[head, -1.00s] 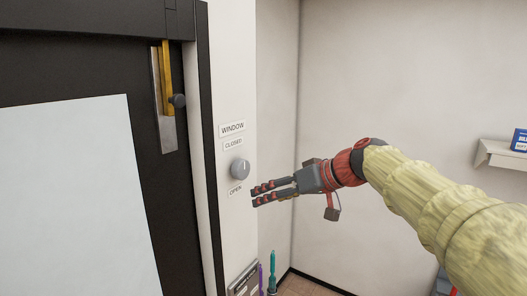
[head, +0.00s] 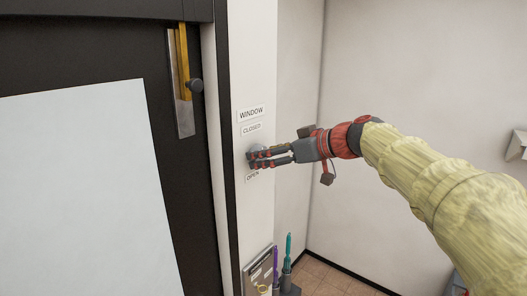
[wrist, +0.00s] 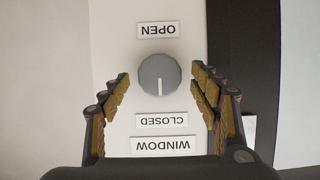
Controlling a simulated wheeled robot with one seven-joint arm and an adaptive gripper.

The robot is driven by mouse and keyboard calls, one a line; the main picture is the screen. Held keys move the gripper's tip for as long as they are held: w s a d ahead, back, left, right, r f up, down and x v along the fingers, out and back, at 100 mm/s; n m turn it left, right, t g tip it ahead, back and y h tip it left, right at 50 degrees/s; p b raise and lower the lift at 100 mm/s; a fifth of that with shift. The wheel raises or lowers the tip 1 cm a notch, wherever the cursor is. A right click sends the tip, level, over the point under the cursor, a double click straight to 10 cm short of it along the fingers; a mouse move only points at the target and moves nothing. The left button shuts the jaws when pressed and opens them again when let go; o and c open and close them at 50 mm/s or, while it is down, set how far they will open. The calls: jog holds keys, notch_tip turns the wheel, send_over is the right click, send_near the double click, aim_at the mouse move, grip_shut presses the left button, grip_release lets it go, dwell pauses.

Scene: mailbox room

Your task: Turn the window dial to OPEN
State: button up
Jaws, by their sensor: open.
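The window dial (wrist: 159,78) is a round grey knob on a white wall strip. In the wrist view the picture is upside down, and its white pointer line faces the CLOSED label (wrist: 161,120). The OPEN label (wrist: 157,30) is on the opposite side, and the WINDOW label (wrist: 163,145) is beyond CLOSED. My gripper (wrist: 160,85) is open, with one finger on each side of the dial and a gap to it on both sides. In the head view my gripper (head: 252,159) covers most of the dial, between the CLOSED and OPEN labels.
A black door or frame (head: 190,200) with a brass and grey latch (head: 184,80) stands left of the dial strip. A holder with a purple and a teal pen (head: 288,262) is below the gripper.

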jog(key=shift+x, duration=0.75)
jog(key=c, duration=0.3)
jog(key=c, duration=0.8)
